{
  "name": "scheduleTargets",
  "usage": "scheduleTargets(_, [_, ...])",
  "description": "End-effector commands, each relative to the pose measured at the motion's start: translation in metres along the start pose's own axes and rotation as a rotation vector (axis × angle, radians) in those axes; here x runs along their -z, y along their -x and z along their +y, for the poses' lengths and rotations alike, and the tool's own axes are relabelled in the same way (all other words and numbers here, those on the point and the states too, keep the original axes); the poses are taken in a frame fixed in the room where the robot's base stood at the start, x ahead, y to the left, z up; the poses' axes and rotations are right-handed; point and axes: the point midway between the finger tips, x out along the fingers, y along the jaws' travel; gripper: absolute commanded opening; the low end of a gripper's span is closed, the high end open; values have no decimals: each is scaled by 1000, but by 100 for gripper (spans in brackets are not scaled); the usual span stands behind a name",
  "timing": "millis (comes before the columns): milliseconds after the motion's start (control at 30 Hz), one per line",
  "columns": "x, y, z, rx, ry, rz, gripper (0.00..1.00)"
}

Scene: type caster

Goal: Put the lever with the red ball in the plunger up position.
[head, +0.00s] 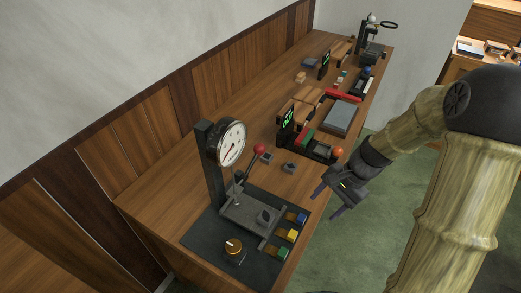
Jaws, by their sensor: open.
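The lever with the red ball (259,149) is on the near machine, which has a black column and a round white dial (231,143). Its dark rod slants up and to the right from the machine's grey bed (250,215), with the red ball at its upper end. My gripper (333,203) is open and empty, to the right of the lever and apart from it, near the table's front edge. The plunger is too small to make out clearly under the dial.
The machine stands on a dark mat (207,245) with a brass knob (234,246) and blue, yellow and green blocks at its right edge. Small dark blocks (289,167) lie right of the lever. A device with an orange ball (337,152) stands farther back on the wooden table (160,195).

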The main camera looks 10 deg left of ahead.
Motion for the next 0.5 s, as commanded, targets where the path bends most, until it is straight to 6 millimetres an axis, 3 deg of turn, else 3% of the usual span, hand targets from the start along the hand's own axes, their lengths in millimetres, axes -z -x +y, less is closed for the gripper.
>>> scheduleTargets(200, [19,-26,-45,145,-257,-261,58])
scheduleTargets(500, [56,-28,-104,380,-570,-664,58])
